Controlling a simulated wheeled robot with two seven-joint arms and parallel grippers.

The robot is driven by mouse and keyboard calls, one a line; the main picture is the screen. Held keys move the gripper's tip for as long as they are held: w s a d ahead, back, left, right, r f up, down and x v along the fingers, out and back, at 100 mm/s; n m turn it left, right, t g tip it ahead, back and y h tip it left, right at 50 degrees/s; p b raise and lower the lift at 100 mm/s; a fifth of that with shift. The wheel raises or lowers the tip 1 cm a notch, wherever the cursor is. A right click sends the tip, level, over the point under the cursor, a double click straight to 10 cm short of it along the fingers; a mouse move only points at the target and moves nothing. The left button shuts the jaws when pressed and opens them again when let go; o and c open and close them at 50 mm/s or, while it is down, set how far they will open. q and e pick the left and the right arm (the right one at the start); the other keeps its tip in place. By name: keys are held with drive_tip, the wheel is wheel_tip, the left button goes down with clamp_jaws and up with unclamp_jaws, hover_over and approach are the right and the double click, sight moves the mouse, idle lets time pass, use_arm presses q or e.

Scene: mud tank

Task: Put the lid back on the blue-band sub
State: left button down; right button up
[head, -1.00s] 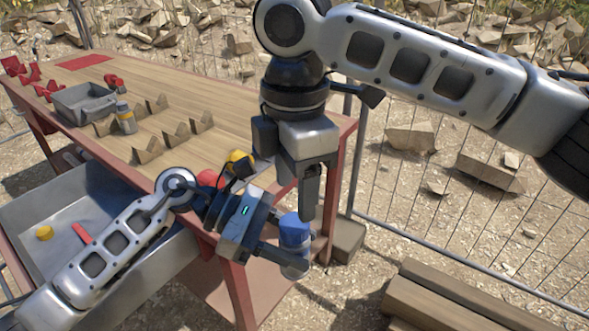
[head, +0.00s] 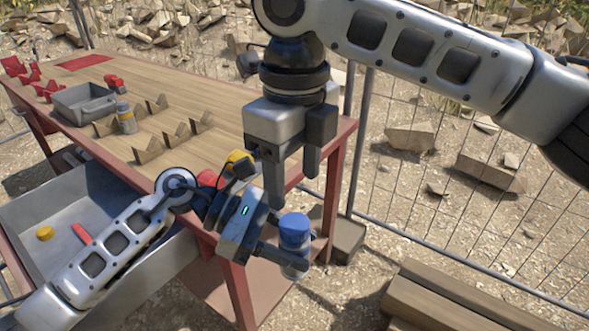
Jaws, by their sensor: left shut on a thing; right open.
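The sub, an upright cylinder with a bright blue upper part (head: 294,232) and a greyish lower part, is beyond the table's front right corner, off the table. My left gripper (head: 298,262) is shut on its lower part. The blue top looks smooth and rounded; I cannot tell whether this is the lid or the band. My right gripper (head: 294,190) is open and empty, pointing down just above the blue top and slightly apart from it.
The wooden table (head: 190,95) carries a grey bin (head: 84,103), a yellow-topped cylinder (head: 126,118) and several wooden cradles (head: 176,135). A yellow thing (head: 240,160) is near its front edge. The grey tank (head: 140,262) holds a yellow piece (head: 45,233) and a red piece (head: 81,232). A wire fence stands behind.

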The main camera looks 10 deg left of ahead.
sight(295, 223)
idle(0.3)
drive_tip(key=shift+f, duration=4)
drive_tip(key=c, duration=1)
drive_tip(key=shift+m, duration=0.7)
drive_tip(key=m, duration=0.8)
